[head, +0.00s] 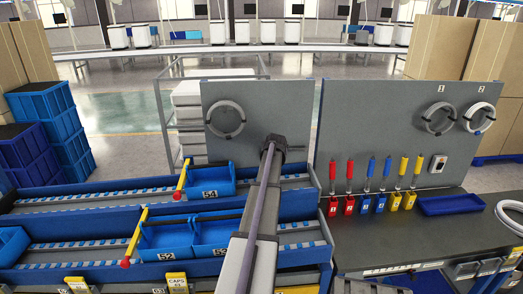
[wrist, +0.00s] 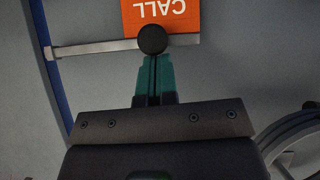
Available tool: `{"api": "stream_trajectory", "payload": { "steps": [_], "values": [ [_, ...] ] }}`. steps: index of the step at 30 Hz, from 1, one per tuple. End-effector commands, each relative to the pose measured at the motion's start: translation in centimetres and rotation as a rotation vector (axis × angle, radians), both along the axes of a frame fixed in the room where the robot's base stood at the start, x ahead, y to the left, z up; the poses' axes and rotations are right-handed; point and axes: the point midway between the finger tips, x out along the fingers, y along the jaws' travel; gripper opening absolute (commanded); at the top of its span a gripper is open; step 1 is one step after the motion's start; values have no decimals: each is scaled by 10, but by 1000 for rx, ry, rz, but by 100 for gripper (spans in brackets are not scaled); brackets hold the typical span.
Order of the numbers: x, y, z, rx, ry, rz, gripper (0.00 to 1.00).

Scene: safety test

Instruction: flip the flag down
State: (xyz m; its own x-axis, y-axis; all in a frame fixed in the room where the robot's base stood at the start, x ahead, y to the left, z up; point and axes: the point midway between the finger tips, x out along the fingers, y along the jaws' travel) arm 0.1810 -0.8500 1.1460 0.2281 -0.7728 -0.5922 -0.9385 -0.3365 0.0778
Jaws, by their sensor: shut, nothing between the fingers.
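The orange flag (wrist: 172,16) with the word CALL upside down shows at the top of the wrist view, cut off by the frame edge. A flat metal bar (wrist: 95,48) runs sideways just below it, with a round black knob (wrist: 152,40) on it. My gripper (wrist: 154,60) has its teal fingers shut and empty, with the tips right at the knob. I cannot tell whether they touch it. In the head view my gripper (head: 272,143) is in front of the grey panels, and my arm hides the flag.
A coiled hose ring (head: 225,119) hangs on the left panel and shows at lower right in the wrist view (wrist: 292,140). Blue bins (head: 211,180) and red-knobbed yellow levers (head: 135,236) stand left of my arm. Coloured-handled tools (head: 349,170) stand on the right bench.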

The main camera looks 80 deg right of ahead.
Motion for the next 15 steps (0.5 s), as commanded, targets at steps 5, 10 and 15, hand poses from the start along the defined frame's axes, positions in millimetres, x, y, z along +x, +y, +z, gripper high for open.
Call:
{"api": "stream_trajectory", "payload": {
  "steps": [5, 10, 15],
  "values": [
    [-4, -1, -7, 1, -1, -6, 0],
    [-5, -1, -8, 2, -1, -8, 0],
    [-5, -1, -8, 3, -2, -8, 0]
  ]
}}
